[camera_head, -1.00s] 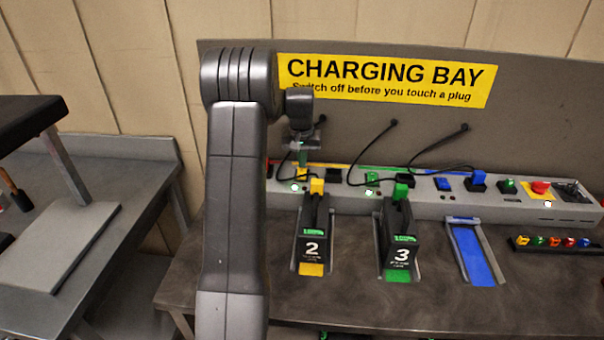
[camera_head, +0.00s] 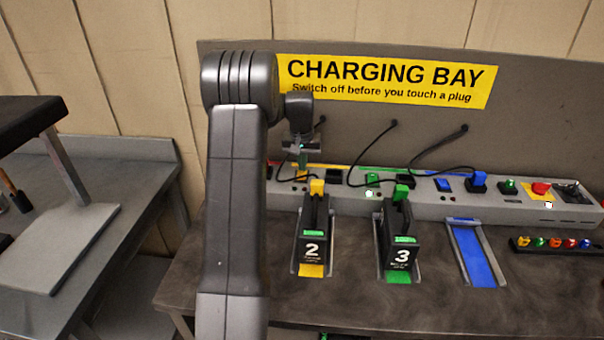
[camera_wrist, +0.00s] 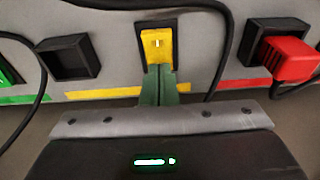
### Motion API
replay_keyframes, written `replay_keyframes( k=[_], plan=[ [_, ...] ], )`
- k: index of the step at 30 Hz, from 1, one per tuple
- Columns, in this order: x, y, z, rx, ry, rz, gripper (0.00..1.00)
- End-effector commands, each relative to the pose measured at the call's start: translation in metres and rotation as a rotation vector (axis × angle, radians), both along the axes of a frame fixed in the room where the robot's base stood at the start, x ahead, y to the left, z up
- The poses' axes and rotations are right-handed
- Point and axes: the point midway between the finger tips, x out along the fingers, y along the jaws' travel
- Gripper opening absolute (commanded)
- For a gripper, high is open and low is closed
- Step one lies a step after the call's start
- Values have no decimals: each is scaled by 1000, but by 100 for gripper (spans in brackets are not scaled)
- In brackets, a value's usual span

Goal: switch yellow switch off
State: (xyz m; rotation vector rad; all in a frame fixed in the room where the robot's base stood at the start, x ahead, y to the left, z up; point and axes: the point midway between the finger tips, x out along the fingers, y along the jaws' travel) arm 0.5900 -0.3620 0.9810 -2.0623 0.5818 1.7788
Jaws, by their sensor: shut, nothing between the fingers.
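The yellow switch (camera_wrist: 156,47) is a rocker with a small white mark in a black frame, upper middle of the wrist view. In the head view it shows only partly (camera_head: 301,176), behind my gripper (camera_head: 303,163). My gripper is shut and empty, its green fingertips (camera_wrist: 158,82) together at the near edge of the switch. They touch it or nearly do; I cannot tell which. In the head view the indicator spot below the yellow switch looks dark.
In the wrist view a red plug (camera_wrist: 288,60) sits right and an empty black socket (camera_wrist: 69,58) left, with black cables beside. In the head view, battery 2 (camera_head: 313,240), battery 3 (camera_head: 400,245) and an empty blue bay (camera_head: 472,255) stand before the strip.

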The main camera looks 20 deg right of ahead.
Motion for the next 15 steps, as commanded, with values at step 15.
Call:
replay_keyframes(
  k=[15],
  plan=[
    [1, 0, 46, -2, -3, 0, 0]
  ],
)
